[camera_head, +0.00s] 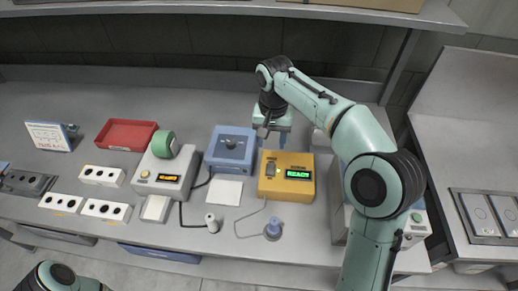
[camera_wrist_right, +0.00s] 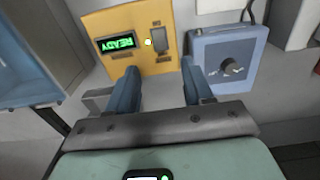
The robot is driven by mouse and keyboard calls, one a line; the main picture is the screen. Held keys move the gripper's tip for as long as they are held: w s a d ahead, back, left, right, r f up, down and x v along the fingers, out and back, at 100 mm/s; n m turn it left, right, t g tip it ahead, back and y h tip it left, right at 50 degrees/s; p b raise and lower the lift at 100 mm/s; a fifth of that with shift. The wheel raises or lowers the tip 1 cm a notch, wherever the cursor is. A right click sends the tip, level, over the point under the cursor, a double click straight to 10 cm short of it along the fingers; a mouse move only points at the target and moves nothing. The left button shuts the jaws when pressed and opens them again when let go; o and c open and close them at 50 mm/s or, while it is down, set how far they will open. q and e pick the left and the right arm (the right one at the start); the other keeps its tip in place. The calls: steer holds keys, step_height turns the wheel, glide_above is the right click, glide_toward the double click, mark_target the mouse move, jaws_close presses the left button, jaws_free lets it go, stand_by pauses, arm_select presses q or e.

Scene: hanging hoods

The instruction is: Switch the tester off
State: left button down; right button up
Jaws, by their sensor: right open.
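A yellow box (camera_head: 286,190) stands on the bench in the head view, with a green lit display (camera_head: 299,174) and a grey switch (camera_head: 271,170). The small labels are too small to read, so I cannot tell whether this box is named the tester. My right gripper (camera_head: 271,138) is open and empty behind the box's back edge; its spread fingers (camera_wrist_right: 158,66) also show in the wrist view. My left gripper is out of view.
A blue box (camera_head: 231,158) with a dark knob stands left of the yellow box. Further left are a white device (camera_head: 160,188) with an amber display, a red tray (camera_head: 112,134) and white sockets. My right forearm covers the bench's right part.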

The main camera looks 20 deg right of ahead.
steer(key=b, duration=0.2)
glide_toward(270, 173)
step_height(270, 173, down, 6)
steer(key=shift+s+r, duration=0.1)
steer(key=shift+f, duration=0.75)
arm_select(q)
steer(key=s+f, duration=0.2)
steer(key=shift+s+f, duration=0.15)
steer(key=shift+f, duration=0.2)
